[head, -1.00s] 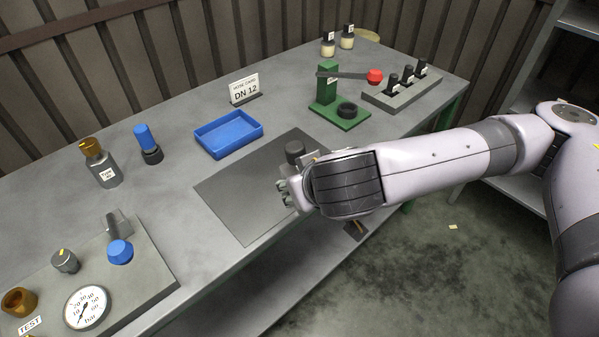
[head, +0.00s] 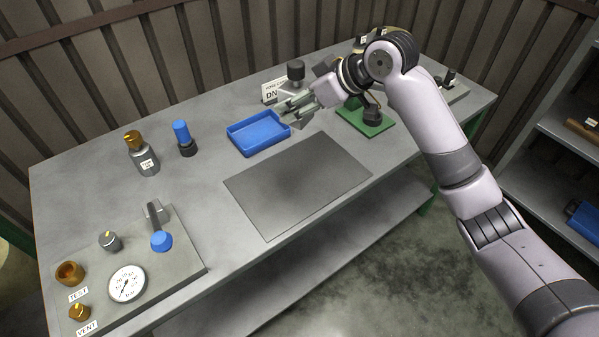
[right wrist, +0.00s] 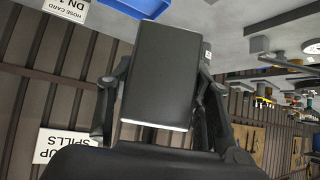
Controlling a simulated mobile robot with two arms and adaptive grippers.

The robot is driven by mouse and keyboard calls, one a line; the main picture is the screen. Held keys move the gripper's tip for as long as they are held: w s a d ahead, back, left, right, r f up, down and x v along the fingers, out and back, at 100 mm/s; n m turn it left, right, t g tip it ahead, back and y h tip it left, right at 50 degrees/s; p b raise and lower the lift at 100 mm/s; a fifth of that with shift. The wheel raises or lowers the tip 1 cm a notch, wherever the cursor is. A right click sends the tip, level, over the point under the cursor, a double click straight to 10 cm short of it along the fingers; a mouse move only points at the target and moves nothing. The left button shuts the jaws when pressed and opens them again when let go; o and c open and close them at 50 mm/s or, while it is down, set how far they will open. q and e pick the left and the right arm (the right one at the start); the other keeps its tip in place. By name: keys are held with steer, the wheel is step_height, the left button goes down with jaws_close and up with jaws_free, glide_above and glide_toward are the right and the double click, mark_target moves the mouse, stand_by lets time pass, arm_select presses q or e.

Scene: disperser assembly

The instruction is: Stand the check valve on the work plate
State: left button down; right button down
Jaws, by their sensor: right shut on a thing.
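My right gripper (head: 287,108) is shut on a dark part with a black cylindrical top (head: 296,70), which looks like the check valve. It is held upright near the back of the bench, by the hose card and the blue tray. In the right wrist view the held part (right wrist: 162,75) is a dark block between the two fingers (right wrist: 160,105). The fingers hide part of its body in the head view. The work plate (head: 297,185), a flat dark grey sheet, lies bare on the bench, apart from the gripper. My left gripper is not in view.
The blue tray (head: 240,146) stands behind the plate. A green stand (head: 372,125) is at the right under my arm. A brass-topped cylinder (head: 145,160) and a blue-capped fitting (head: 184,138) stand at left. A gauge panel (head: 185,262) fills the front left.

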steer(key=shift+w+d+f, duration=0.15)
steer(key=shift+w, duration=0.1)
step_height(320, 180, down, 20)
steer(key=p, duration=0.2)
steer(key=shift+r+p, duration=0.25)
steer(key=shift+p, duration=0.05)
steer(key=shift+f, duration=0.15)
steer(key=shift+f, duration=0.15)
steer(key=c, duration=0.8)
jaws_free()
